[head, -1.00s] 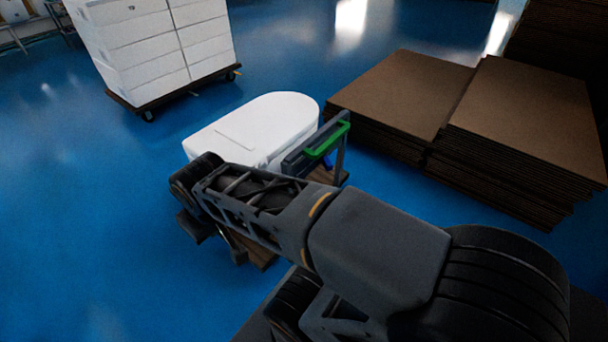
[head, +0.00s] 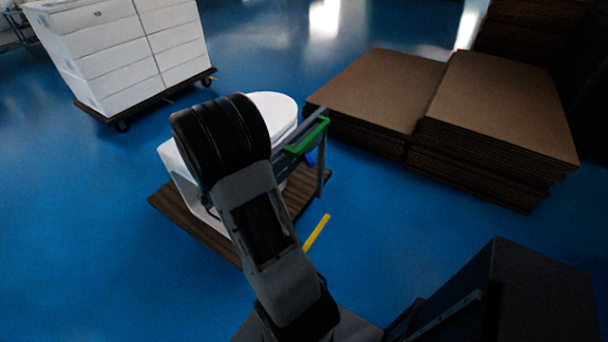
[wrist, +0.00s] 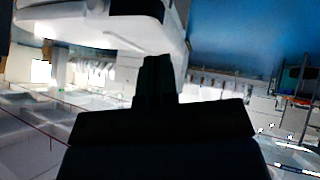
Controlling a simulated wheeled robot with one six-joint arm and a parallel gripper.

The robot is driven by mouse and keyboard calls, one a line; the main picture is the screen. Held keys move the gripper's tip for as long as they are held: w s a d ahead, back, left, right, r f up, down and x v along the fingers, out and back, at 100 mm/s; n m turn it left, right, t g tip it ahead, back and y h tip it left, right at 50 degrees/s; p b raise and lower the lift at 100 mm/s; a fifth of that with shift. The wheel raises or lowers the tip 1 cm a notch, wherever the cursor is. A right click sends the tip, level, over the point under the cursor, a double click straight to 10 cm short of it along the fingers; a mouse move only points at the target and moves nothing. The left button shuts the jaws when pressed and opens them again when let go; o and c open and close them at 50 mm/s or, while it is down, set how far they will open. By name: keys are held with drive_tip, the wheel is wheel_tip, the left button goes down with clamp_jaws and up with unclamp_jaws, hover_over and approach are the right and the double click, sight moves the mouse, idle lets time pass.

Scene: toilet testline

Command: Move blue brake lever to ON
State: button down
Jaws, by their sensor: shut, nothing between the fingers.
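The blue brake lever (head: 310,159) shows as a small blue piece just below the green handle (head: 308,137) of the cart, in the head view. My arm hides part of the cart, and the lever's setting cannot be read. A white toilet (head: 270,108) sits on the cart's brown wooden platform (head: 185,222). My gripper (wrist: 160,66) shows dark in the wrist view with its fingers together and nothing between them. In the head view my gripper is hidden behind my arm, which stands in front of the toilet. The lever cannot be made out in the wrist view.
Stacks of brown sheets (head: 380,90) stand to the right of the cart. White boxes (head: 115,50) on a wheeled dolly stand at the back left. A yellow bar (head: 316,232) shows near the cart's front right.

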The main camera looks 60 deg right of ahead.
drive_tip(key=s+d+f+g+h+b, duration=0.1)
drive_tip(key=s+d+f+g+h, duration=0.1)
drive_tip(key=s+d+f+h, duration=0.45)
drive_tip(key=s+d+f+g+h+b, duration=0.1)
drive_tip(key=s+d+f, duration=0.2)
drive_tip(key=d+f, duration=0.65)
wheel_tip(320, 180, up, 5)
drive_tip(key=s+d+n+g+h, duration=0.1)
drive_tip(key=s+d+n+h, duration=0.1)
drive_tip(key=h, duration=0.4)
drive_tip(key=shift+s+d+n, duration=0.4)
drive_tip(key=shift+n, duration=0.1)
drive_tip(key=p, duration=0.1)
approach(308, 165)
drive_tip(key=w+d, duration=0.3)
drive_tip(key=w, duration=0.1)
drive_tip(key=shift+s+d, duration=0.35)
drive_tip(key=shift+d, duration=0.15)
drive_tip(key=shift+s+d, duration=0.3)
drive_tip(key=shift+d, duration=0.25)
drive_tip(key=shift+s+d+p, duration=0.35)
drive_tip(key=shift+s+d, duration=0.15)
drive_tip(key=shift+d, duration=0.2)
